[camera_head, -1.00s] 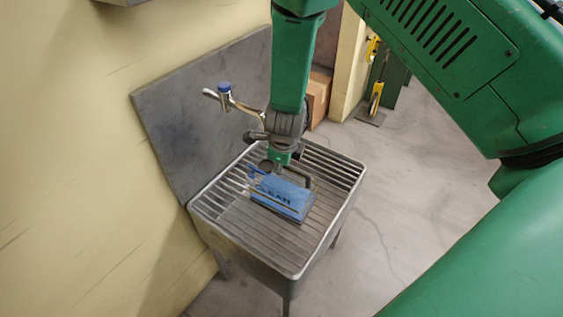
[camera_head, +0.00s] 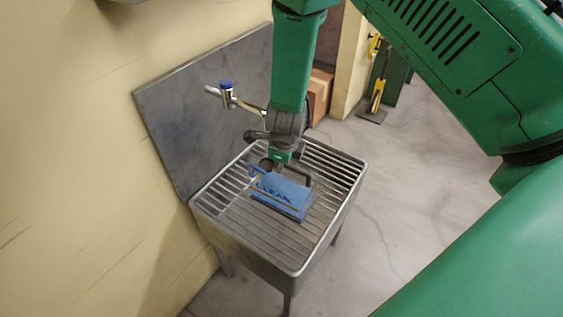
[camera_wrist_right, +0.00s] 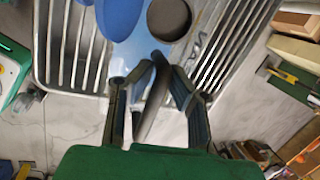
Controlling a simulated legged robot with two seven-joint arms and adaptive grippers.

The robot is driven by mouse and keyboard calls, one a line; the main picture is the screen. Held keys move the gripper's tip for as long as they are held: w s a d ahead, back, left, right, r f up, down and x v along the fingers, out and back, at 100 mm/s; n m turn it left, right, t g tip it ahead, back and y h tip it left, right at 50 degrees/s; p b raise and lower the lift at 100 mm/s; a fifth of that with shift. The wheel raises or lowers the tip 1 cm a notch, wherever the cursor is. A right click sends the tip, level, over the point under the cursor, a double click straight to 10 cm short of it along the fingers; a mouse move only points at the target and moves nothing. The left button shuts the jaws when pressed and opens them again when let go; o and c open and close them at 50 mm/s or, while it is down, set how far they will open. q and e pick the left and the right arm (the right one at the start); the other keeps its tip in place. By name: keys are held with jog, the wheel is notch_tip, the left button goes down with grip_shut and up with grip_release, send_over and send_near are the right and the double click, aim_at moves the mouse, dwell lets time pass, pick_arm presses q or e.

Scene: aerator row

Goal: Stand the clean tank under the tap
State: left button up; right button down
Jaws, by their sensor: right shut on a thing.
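The blue clean tank (camera_head: 287,197) is on or just above the slatted grating of the sink; I cannot tell whether it touches. Its lettering is partly legible, and its dark handle (camera_wrist_right: 152,105) rises at the top. My right gripper (camera_head: 279,160) is shut on the handle, which passes between the fingers in the right wrist view (camera_wrist_right: 156,95). That view also shows the tank's blue body (camera_wrist_right: 140,48) and a dark round cap (camera_wrist_right: 168,18). The tap (camera_head: 227,95), with a blue top, sticks out from the backboard behind and left of the tank. My left gripper is not in view.
The grey metal sink (camera_head: 250,245) has bare grating (camera_head: 335,170) around the tank. A grey backboard (camera_head: 185,120) and yellow wall stand at the left. A cardboard box (camera_head: 319,95) and a yellow-handled tool (camera_head: 377,95) are behind.

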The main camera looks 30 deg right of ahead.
jog(key=shift+r, duration=0.1)
jog(key=shift+a+f, duration=0.1)
jog(key=shift+f, duration=0.9)
dwell(0.6)
jog(key=c, duration=1.4)
grip_release()
jog(key=shift+c, duration=0.2)
jog(key=shift+s+f, duration=0.1)
